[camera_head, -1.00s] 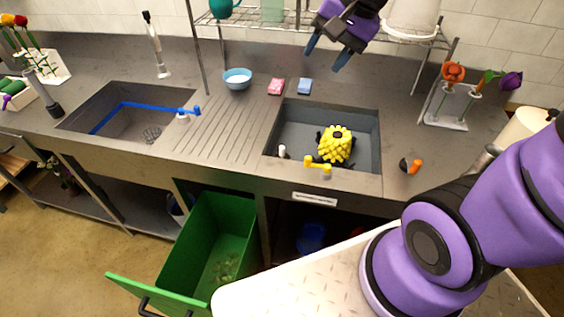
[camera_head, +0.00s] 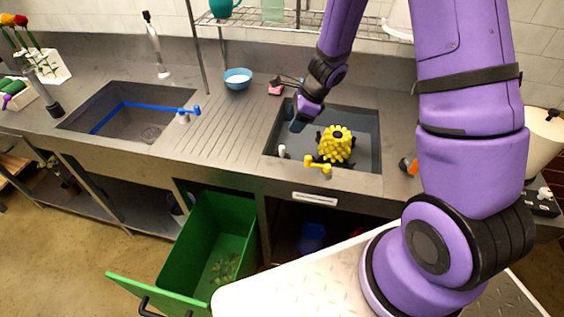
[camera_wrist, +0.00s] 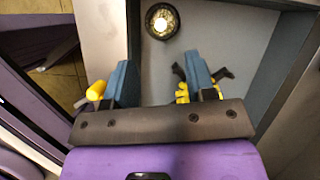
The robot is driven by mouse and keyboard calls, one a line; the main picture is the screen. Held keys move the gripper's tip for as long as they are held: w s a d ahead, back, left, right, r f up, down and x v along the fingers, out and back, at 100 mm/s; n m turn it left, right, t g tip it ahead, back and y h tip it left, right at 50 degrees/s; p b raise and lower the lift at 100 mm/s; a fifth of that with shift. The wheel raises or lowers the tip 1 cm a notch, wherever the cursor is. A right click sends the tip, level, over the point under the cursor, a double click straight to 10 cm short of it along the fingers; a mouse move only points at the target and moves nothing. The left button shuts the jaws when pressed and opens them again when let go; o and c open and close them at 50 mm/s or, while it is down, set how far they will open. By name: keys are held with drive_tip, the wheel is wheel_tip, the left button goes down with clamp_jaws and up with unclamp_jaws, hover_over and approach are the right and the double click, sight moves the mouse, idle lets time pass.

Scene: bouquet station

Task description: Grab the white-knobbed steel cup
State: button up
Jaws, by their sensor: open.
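The white-knobbed steel cup is most likely the round piece in the basin's front left; only its white knob (camera_head: 282,151) shows over the front rim in the head view. In the wrist view the round steel cup (camera_wrist: 162,21) sits on the sink floor, dark-rimmed with a bright middle. My gripper (camera_head: 296,124) is above the left part of the right sink, behind the knob and apart from it. Its two blue-grey fingers (camera_wrist: 163,85) are spread, with nothing between them. The cup lies beyond the fingers at the top of the wrist view.
A bumpy yellow-and-black object (camera_head: 336,144) stands in the right sink (camera_head: 366,125), close to my gripper. A yellow tap handle (camera_head: 319,165) sticks up at the front rim. A ribbed drainboard (camera_head: 220,128) lies clear to the left. A blue bowl (camera_head: 237,79) stands behind.

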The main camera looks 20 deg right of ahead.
sight(283, 147)
drive_tip(key=shift+m, duration=0.5)
drive_tip(key=shift+s+d+f+x, duration=0.1)
drive_tip(key=shift+d+x, duration=0.1)
drive_tip(key=shift+x, duration=1.95)
drive_tip(key=shift+s+d+f+x, duration=0.1)
drive_tip(key=shift+d+x, duration=0.15)
drive_tip(key=shift+x, duration=1.85)
drive_tip(key=shift+s+d+f+x, duration=0.1)
drive_tip(key=shift+d+x, duration=0.1)
drive_tip(key=shift+x, duration=1.95)
clamp_jaws()
